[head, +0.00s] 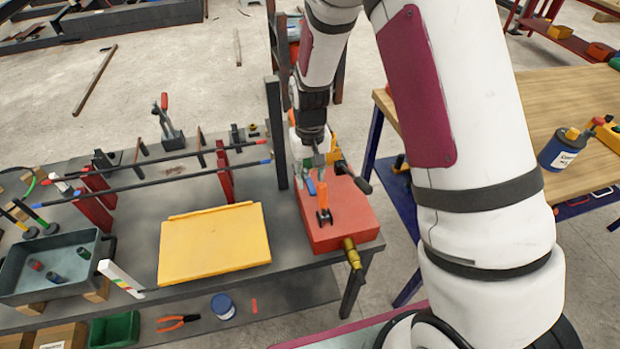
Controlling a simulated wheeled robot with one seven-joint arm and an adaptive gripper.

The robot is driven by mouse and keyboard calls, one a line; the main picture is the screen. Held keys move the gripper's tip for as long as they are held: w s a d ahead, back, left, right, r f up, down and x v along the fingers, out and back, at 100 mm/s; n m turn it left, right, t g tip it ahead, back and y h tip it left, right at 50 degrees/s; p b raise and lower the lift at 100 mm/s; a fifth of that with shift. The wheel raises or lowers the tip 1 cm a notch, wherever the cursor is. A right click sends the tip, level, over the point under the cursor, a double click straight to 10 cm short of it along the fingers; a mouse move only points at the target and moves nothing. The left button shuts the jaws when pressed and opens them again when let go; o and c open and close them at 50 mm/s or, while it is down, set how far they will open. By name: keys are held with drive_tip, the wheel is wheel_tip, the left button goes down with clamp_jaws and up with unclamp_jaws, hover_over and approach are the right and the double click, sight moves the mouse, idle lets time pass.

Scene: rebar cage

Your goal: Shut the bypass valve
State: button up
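A red box-shaped unit (345,222) sits at the right end of the grey bench. An orange lever (323,195) stands up from a dark pivot on its top, and a brass fitting (351,253) sticks out of its front. I take this to be the bypass valve, but no label is readable. My gripper (311,175) points down over the back of the red unit, just behind the orange lever and apart from it. Its fingers look spread and empty. A small blue part (311,187) shows beside the fingertips. A black-ended lever (358,180) sits at the unit's back right.
A dark upright post (276,135) stands close left of my gripper. A yellow panel (214,243), long bars on red stands (225,170) and a grey tray (50,268) occupy the bench. A wooden table (540,110) is at the right.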

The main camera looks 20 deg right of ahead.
sight(310, 185)
wheel_tip(310, 185, up, 10)
idle(0.3)
drive_tip(key=shift+f, duration=0.1)
drive_tip(key=s+d+r+t, duration=0.1)
drive_tip(key=s+r, duration=0.4)
drive_tip(key=r, duration=0.3)
drive_tip(key=s+d+r+t, duration=0.2)
drive_tip(key=s+r, duration=0.3)
drive_tip(key=r, duration=0.3)
drive_tip(key=s+d+r+t, duration=0.1)
drive_tip(key=s+r, duration=0.2)
drive_tip(key=s, duration=0.4)
drive_tip(key=s+d+r+t, duration=0.1)
drive_tip(key=s+r, duration=0.2)
drive_tip(key=s, duration=0.4)
drive_tip(key=shift+t, duration=0.3)
